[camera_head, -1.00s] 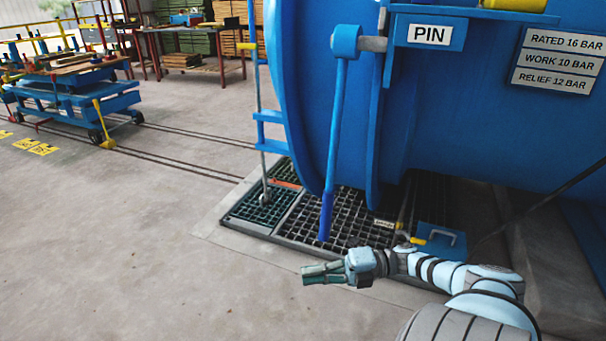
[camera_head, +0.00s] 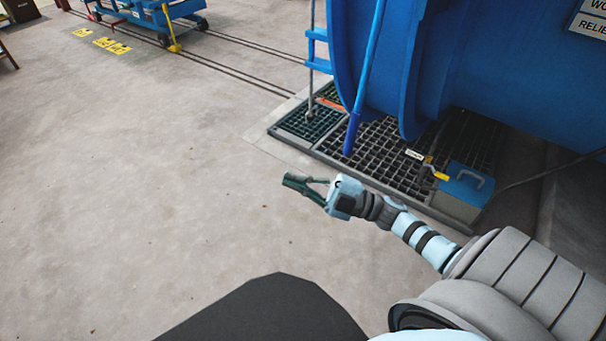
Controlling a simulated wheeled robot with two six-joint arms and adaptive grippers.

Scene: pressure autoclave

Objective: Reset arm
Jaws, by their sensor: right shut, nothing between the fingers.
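My right arm comes in from the lower right and reaches left over the floor. Its gripper (camera_head: 296,183) is shut and empty, with its fingers pointing left. It is in front of the floor grating and apart from the blue lever (camera_head: 363,75) on the autoclave. My left arm and gripper are not in view.
The blue autoclave (camera_head: 500,75) stands at upper right over the floor grating (camera_head: 375,150). A blue-topped box (camera_head: 462,192) with a handle sits at the grating's right end. A blue cart (camera_head: 150,14) is at the upper left. Concrete floor (camera_head: 130,180) is clear at left.

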